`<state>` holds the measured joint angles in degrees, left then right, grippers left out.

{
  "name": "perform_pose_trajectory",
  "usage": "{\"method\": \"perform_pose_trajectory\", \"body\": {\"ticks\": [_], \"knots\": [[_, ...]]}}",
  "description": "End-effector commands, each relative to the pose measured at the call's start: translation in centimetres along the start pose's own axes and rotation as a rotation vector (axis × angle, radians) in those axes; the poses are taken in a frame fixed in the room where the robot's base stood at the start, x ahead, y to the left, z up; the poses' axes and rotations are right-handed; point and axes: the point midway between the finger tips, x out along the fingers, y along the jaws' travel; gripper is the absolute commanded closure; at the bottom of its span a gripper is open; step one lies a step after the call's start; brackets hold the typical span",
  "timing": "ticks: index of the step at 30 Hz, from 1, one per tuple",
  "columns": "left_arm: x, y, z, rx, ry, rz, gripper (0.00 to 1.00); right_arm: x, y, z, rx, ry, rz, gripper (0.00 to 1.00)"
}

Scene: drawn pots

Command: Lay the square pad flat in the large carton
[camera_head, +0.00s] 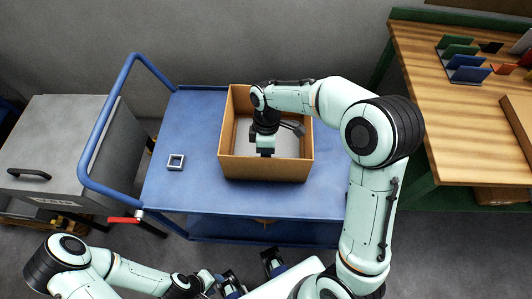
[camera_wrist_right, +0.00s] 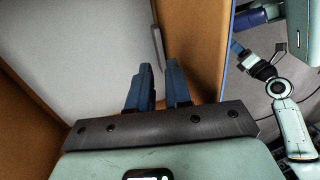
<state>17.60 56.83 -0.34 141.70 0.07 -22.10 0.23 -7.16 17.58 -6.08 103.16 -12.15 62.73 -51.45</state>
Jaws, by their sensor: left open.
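The large carton (camera_head: 268,168) stands open on the blue cart. A light grey flat surface, which looks like the square pad (camera_head: 286,146), covers the inside bottom of the carton. My left gripper (camera_head: 251,272) is open and empty, in front of the cart.
The blue cart (camera_head: 190,195) has free room left of the carton, where a small square metal ring (camera_head: 176,162) lies. A blue rail rises at the cart's left, beside a grey cabinet (camera_head: 50,150). A wooden bench (camera_head: 450,130) with small coloured holders stands at right.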

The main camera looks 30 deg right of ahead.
Motion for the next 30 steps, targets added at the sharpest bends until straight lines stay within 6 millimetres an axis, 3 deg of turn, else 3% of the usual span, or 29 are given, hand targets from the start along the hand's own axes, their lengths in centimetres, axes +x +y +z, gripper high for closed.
{"method": "perform_pose_trajectory", "body": {"ticks": [12,18,30], "knots": [[-1.4,0.6,-0.3,0.002,0.006,0.002,0.57,-8.2,0.0,-0.1,0.000,0.003,0.004,0.82],[-2.0,0.8,-0.4,0.003,0.009,0.003,0.57,-11.2,0.0,-0.1,-0.001,0.002,0.003,0.82],[-2.1,0.9,-0.4,0.003,0.009,0.003,0.57,-12.1,0.0,0.0,0.000,0.000,0.000,0.82]]}}
